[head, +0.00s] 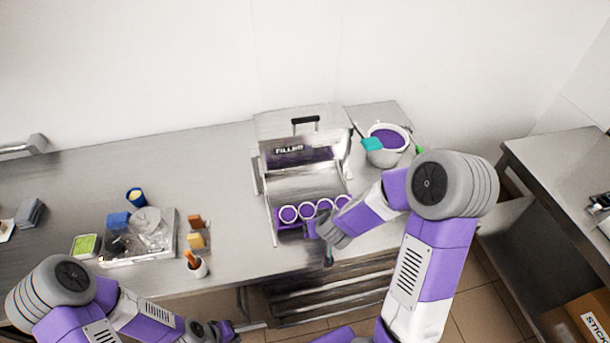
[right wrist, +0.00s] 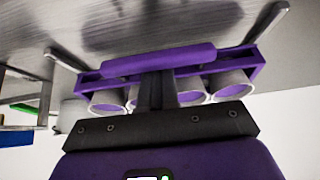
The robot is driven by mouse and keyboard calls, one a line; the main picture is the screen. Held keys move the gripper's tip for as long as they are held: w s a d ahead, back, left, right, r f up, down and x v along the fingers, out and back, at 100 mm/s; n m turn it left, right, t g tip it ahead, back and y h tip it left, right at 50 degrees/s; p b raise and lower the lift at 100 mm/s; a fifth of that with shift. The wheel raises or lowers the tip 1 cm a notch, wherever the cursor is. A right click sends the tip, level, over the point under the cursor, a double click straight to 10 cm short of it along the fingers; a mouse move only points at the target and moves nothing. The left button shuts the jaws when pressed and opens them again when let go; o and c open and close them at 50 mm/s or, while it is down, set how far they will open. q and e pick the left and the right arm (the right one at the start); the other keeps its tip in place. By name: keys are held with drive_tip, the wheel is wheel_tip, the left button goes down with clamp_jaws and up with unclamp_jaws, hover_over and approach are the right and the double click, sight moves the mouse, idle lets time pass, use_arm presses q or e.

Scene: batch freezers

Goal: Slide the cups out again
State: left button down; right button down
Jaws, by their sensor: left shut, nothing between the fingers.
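Several white-rimmed cups (head: 289,214) with purple filling stand in a row in a purple holder (head: 283,230) at the front of the steel filler (head: 300,160). The right wrist view shows the cups (right wrist: 230,84) and the holder's purple front bar (right wrist: 158,60). My right gripper (head: 318,231) is at the holder's front; in the right wrist view its dark fingers (right wrist: 157,80) are close together and reach the bar. I cannot tell whether they grip it. My left gripper (head: 222,328) is shut and empty, low in front of the counter, away from the cups.
A bowl of purple mix (head: 387,139) with a teal spatula (head: 371,144) stands right of the filler. The counter (head: 235,235) between tray and filler is clear.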

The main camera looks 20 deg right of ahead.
drive_tip(key=shift+p+v, duration=1)
drive_tip(key=shift+v, duration=0.7)
drive_tip(key=shift+w+r, duration=0.1)
